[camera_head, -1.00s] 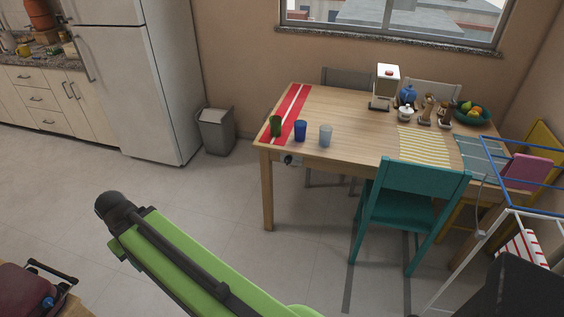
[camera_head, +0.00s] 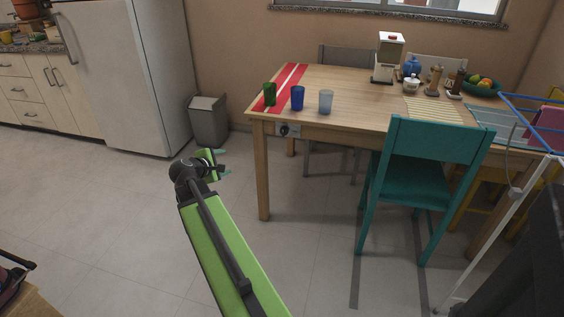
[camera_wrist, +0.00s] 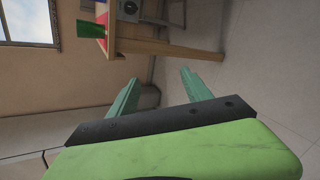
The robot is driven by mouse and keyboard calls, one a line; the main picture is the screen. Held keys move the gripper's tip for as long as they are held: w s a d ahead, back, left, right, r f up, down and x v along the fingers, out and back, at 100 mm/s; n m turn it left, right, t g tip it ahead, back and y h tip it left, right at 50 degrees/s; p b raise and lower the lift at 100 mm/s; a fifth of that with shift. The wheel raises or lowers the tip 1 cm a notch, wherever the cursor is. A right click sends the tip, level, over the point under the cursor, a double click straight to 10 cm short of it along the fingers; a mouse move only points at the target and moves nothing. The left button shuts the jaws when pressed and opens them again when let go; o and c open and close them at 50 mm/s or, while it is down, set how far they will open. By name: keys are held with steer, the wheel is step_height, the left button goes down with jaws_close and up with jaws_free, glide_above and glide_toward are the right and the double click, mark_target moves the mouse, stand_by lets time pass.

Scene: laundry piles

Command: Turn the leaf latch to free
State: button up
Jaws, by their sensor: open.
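The leaf latch (camera_head: 284,130) is a dark knob on a pale plate, on the apron of the wooden table (camera_head: 345,82) near its left leg. In the wrist view the plate (camera_wrist: 129,8) is at the top edge, partly cut off, with the table turned sideways. My gripper (camera_head: 222,163) is open and empty, left of and below the latch, clear of the table. Its two green fingers (camera_wrist: 160,77) are apart in the wrist view, with the table leg beyond them.
A green cup (camera_head: 269,94), a blue cup (camera_head: 297,98) and a clear cup (camera_head: 326,102) stand on the table above the latch. A teal chair (camera_head: 430,165) is at the right front. A grey bin (camera_head: 209,122) stands behind my gripper. The floor left of the table is open.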

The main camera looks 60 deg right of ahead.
steer(key=s+d+f+n+h+b, duration=0.2)
steer(key=d+n+b, duration=0.15)
steer(key=d, duration=0.25)
steer(key=s+d+f+n+t+h+b, duration=0.1)
steer(key=s+d+f+n+h+b, duration=0.15)
steer(key=d+b, duration=0.3)
steer(key=s+d+f+n+h+b, duration=0.1)
steer(key=s+d+f+n+b, duration=0.1)
steer(key=d+n+b, duration=0.3)
glide_toward(283, 133)
steer(key=shift+m, duration=0.4)
steer(key=x, duration=0.9)
steer(key=shift+s+p, duration=0.1)
steer(key=shift+p, duration=0.25)
